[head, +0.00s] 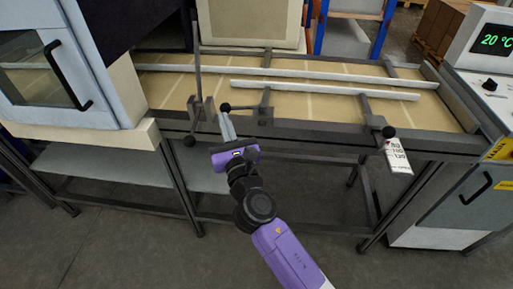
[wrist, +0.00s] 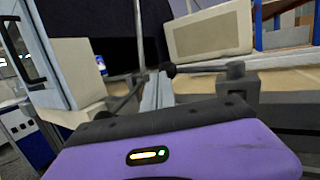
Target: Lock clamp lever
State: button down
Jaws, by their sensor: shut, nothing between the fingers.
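My purple gripper (head: 226,122) is shut and empty at the front edge of the conveyor table. Its grey fingers point up and away, just below a black ball-knob lever (head: 225,107) that runs sideways to a dark clamp block (head: 264,114). In the wrist view my fingertips (wrist: 159,78) appear close to that knob (wrist: 169,70); I cannot tell whether they touch. Left of my fingers is a bracket (head: 203,110) with another black knob (head: 189,140) hanging low. A third knobbed lever (head: 388,131) is at the right of the table edge. Which lever the task means is not clear.
Two pale guide rails (head: 330,90) run along the tan table surface. A thin upright post (head: 197,50) stands beside my gripper. A cabinet with a door handle (head: 68,75) is at left, a control box showing 20 °C (head: 495,41) at right. A scale label (head: 397,155) hangs in front.

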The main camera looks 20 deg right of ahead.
jog(key=w+m+h, duration=0.1)
jog(key=w, duration=0.1)
jog(key=w+h, duration=0.1)
jog(key=w, duration=0.2)
jog(key=shift+d+r+m+h+b, duration=0.1)
jog(key=shift+m+h+b, duration=0.3)
jog(key=shift+d, duration=0.15)
dwell(0.4)
